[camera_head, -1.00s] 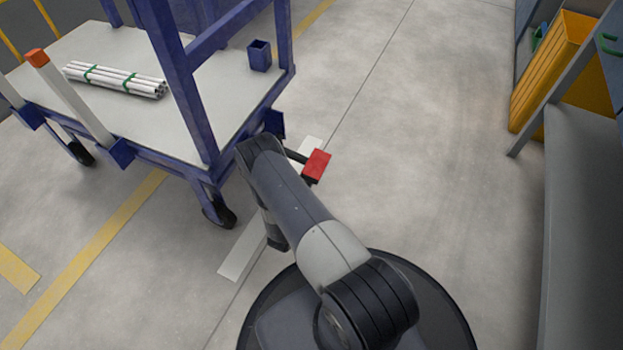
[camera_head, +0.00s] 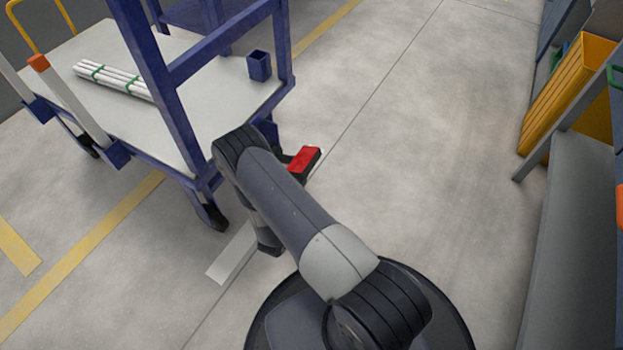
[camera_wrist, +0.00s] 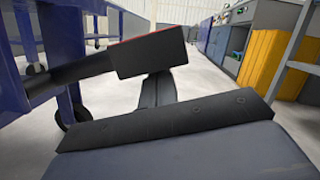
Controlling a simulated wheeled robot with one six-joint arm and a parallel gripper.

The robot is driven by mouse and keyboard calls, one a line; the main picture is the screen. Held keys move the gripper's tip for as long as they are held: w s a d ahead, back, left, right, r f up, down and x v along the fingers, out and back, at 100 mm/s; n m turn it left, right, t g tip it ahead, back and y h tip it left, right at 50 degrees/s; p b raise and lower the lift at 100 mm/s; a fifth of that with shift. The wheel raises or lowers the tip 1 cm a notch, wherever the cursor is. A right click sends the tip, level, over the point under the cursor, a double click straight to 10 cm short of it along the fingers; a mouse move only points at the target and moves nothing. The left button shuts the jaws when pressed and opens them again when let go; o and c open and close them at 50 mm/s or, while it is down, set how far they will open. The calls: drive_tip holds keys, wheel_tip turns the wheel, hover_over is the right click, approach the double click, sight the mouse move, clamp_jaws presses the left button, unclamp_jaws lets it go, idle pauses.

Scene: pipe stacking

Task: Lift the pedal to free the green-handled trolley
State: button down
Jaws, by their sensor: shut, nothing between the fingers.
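The trolley (camera_head: 157,85) has a blue frame and a pale deck and stands at the left in the head view; no green handle shows on it. Its pedal (camera_head: 305,160), a red-topped dark block on a dark lever, sticks out from the trolley's near right corner. In the wrist view the pedal (camera_wrist: 152,54) is seen from its dark underside side, with a thin red edge on top. My gripper (camera_wrist: 157,88) is shut and empty, with its fingers just below the pedal; I cannot tell if they touch it.
White pipes with green bands (camera_head: 112,78) and a small blue box (camera_head: 259,66) lie on the deck. A white floor strip (camera_head: 232,256) runs beneath my arm. Grey shelving with yellow bins (camera_head: 565,95) stands at the right. The floor between is clear.

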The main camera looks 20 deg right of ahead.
sight(295, 175)
drive_tip(key=shift+w+a+r+n+y+p, duration=0.1)
drive_tip(key=shift+r+n+y+p, duration=0.1)
drive_tip(key=shift+r+n, duration=0.25)
drive_tip(key=shift+w+a+r+n+y+p, duration=0.1)
drive_tip(key=shift+r+n+y+p, duration=0.1)
drive_tip(key=shift+r+n, duration=0.25)
drive_tip(key=shift+w+a+r, duration=0.1)
drive_tip(key=shift+w+r, duration=0.05)
drive_tip(key=shift+r, duration=0.35)
drive_tip(key=shift+w+a+r, duration=0.1)
drive_tip(key=shift+r, duration=0.4)
drive_tip(key=shift+t, duration=0.3)
